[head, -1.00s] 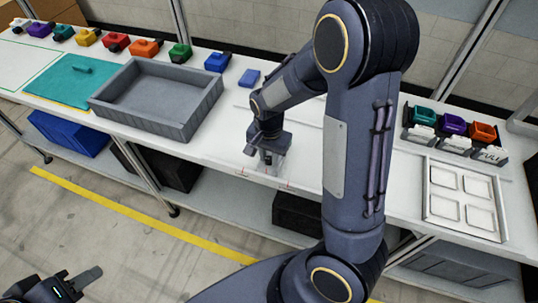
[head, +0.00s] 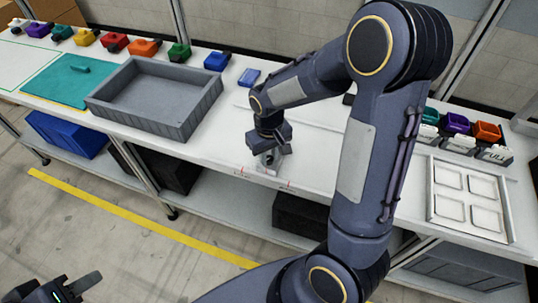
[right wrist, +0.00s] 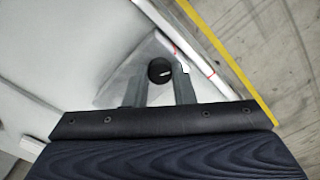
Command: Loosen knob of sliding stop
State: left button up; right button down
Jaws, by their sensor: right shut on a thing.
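The knob (right wrist: 160,71) is a small black round cap with a white mark, seen from above in the right wrist view. It sits on a pale grey metal stop (right wrist: 146,52) at the front edge of the bench. My right gripper (right wrist: 160,74) has one finger on each side of the knob and is shut on it. In the head view my right gripper (head: 268,158) points down at the stop, and it mostly hides the knob there. My left gripper (head: 78,288) is low at the left, away from the bench; its jaw opening is unclear.
Red marks (head: 241,171) lie along the bench's front edge beside the stop. A grey tray (head: 185,122) stands to the left and a blue block (head: 249,77) behind. A white fixture tray (head: 435,205) and coloured bins (head: 457,123) are at the right.

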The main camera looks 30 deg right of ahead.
jog(key=n, duration=0.6)
jog(key=shift+b, duration=0.35)
jog(key=n, duration=0.5)
jog(key=shift+n, duration=0.4)
jog(key=n+p, duration=0.1)
jog(key=n, duration=0.4)
jog(key=shift+r, duration=0.1)
jog(key=n+p, duration=0.2)
jog(key=n, duration=0.4)
jog(key=c, duration=1.2)
grip_release()
